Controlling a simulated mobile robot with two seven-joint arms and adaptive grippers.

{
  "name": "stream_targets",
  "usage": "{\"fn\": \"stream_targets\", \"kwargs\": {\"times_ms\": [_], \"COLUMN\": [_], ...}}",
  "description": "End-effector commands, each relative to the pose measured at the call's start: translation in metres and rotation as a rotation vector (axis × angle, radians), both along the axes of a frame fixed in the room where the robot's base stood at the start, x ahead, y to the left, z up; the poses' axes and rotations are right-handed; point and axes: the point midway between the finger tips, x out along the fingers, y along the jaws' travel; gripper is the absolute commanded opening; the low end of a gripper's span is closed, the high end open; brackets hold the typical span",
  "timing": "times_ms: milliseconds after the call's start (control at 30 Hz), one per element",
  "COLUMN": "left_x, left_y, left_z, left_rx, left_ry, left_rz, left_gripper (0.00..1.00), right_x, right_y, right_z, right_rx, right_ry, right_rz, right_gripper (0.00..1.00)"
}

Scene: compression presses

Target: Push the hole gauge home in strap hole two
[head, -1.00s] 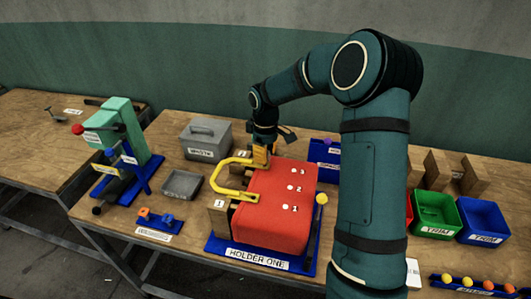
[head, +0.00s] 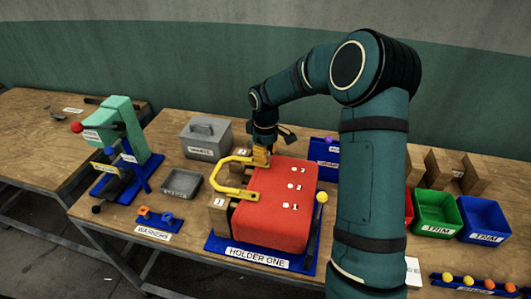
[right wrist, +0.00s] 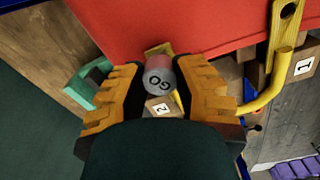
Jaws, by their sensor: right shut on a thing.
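The hole gauge (right wrist: 160,78) is a short grey and reddish cylinder marked GO. My right gripper (right wrist: 163,85) is shut on it, with an orange finger on either side. In the head view my right gripper (head: 262,150) is at the back left corner of the red block. The yellow strap (head: 233,162) is a bent bar along the block's left side; one holed end shows in the right wrist view (right wrist: 284,40). A wooden piece labelled 2 (right wrist: 160,108) lies by the gauge. The gauge's tip and hole two are hidden, so its depth cannot be told. My left gripper is out of view.
The red block (head: 272,215) sits on the blue base of holder one (head: 225,246). A grey lidded box (head: 205,137) and a grey tray (head: 181,184) stand to its left. A wooden block labelled 1 (head: 218,216) is close by the strap.

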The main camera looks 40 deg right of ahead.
Motion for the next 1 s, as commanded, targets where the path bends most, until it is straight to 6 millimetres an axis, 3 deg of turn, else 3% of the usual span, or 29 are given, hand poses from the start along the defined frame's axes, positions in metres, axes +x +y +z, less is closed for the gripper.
{"fn": "stream_targets", "kwargs": {"times_ms": [900, 933, 1000], "left_x": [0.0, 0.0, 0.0], "left_y": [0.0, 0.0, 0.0], "left_z": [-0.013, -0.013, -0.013], "left_rx": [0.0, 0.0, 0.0], "left_ry": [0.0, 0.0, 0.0], "left_rz": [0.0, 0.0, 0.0], "left_gripper": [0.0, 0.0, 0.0], "right_x": [0.0, 0.0, 0.0], "right_y": [0.0, 0.0, 0.0], "right_z": [-0.021, -0.021, -0.02], "right_rx": [0.0, 0.0, 0.0], "right_ry": [0.001, 0.001, 0.0], "right_rz": [0.0, 0.0, 0.0], "right_gripper": [0.0, 0.41, 0.59]}}
